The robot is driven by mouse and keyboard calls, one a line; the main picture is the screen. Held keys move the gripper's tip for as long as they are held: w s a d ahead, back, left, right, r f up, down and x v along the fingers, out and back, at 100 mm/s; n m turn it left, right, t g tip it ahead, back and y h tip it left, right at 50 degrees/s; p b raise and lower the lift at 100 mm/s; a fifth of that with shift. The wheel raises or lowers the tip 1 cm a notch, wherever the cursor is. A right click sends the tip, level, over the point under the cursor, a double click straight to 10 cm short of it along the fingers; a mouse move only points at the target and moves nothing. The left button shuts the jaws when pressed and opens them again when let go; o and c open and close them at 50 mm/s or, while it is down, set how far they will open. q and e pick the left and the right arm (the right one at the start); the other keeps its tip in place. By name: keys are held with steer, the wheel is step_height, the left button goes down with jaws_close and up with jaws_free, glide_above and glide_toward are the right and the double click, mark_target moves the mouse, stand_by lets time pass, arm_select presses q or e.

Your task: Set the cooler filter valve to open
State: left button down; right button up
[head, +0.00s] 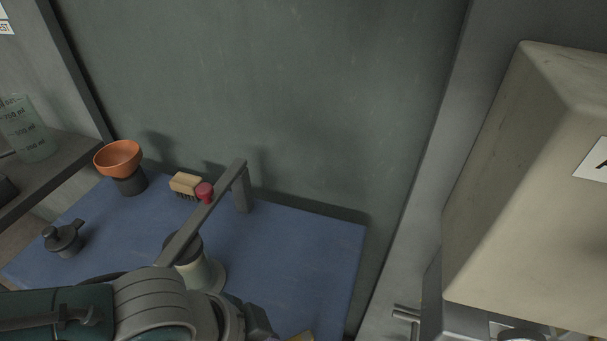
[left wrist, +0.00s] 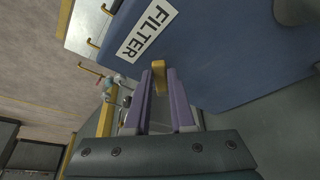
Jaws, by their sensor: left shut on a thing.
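In the left wrist view, a white label (left wrist: 147,31) reading FILTER sits on a blue surface (left wrist: 215,45). Just below the label, a small yellow handle (left wrist: 159,65) stands between the tips of my left gripper (left wrist: 159,82). The purple fingers are shut on it. Its lower part is hidden by the fingers, and I cannot tell its turned position. In the head view my left arm crosses the lower left, and its gripper is out of sight. My right gripper is not in view.
A beige cabinet (head: 510,170) stands right.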

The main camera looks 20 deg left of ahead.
arm_select(q)
steer(key=n+p, duration=0.1)
steer(key=s+d+n, duration=0.1)
steer(key=n, duration=0.1)
steer(key=shift+d+r+t+y+p, duration=0.2)
steer(key=shift+t+y+p, duration=0.1)
steer(key=shift+t+p, duration=0.1)
steer(key=shift+s+d+f+n+y, duration=0.1)
steer(key=shift+d+n+y, duration=0.1)
steer(key=shift+n, duration=0.25)
steer(key=shift+s+d+n+y, duration=0.1)
steer(key=shift+d+n, duration=0.05)
steer(key=shift+n, duration=0.3)
steer(key=shift+s+d+f+n+y, duration=0.1)
steer(key=shift+d+n+y, duration=0.4)
steer(key=shift+n, duration=0.6)
steer(key=shift+d+n+t+y, duration=0.3)
steer(key=shift+n+y, duration=0.1)
steer(key=shift+n, duration=0.7)
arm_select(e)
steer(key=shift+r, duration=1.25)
arm_select(q)
steer(key=c, duration=0.8)
jaws_free()
steer(key=shift+o, duration=0.2)
